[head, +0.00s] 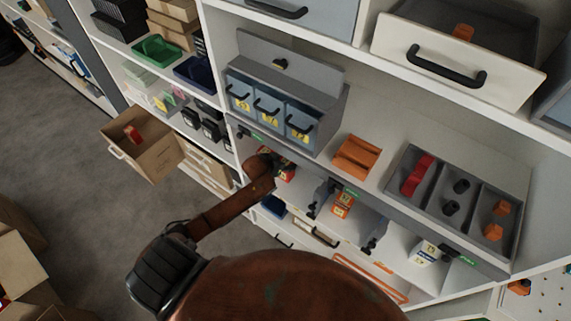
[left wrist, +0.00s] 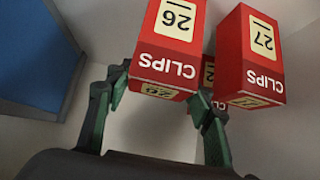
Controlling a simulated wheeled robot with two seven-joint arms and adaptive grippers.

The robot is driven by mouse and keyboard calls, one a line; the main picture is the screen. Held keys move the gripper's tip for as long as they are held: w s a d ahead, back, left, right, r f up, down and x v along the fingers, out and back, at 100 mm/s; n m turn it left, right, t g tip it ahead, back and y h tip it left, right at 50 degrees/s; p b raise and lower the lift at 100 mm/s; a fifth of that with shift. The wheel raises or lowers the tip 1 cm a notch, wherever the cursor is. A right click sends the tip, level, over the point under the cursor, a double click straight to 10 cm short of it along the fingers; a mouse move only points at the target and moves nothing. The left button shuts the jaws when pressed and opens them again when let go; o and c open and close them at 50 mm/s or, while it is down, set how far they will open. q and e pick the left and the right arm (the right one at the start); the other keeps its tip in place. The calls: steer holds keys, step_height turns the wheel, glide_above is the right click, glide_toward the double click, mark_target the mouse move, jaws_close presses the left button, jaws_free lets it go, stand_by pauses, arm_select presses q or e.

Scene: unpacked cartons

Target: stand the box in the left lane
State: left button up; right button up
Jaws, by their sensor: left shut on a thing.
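My left gripper (left wrist: 160,115) is shut on a red clips box marked 26 (left wrist: 165,60), with one finger on each side of its lower end. In the head view my left arm reaches into the left lane, and its wrist hides the gripper and much of that lane. Red boxes (head: 284,171) show there just past the wrist. In the left wrist view a second red box marked 27 (left wrist: 250,60) stands to the right of the held one. Another red box (left wrist: 208,75) is partly hidden behind them. I cannot tell whether the held box touches the shelf.
Dark dividers (head: 318,196) part the lanes. Orange boxes (head: 342,204) stand in the middle lane and a white box (head: 425,253) in the right one. Above are blue-fronted bins (head: 270,105), an orange tray (head: 357,156) and a grey sorting tray (head: 409,158).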

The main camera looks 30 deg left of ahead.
arm_select(q)
steer(key=shift+f, duration=0.45)
steer(key=o, duration=1.7)
steer(key=shift+f, duration=0.15)
steer(key=shift+o, duration=0.2)
steer(key=p+v, duration=0.1)
steer(key=v, duration=1.1)
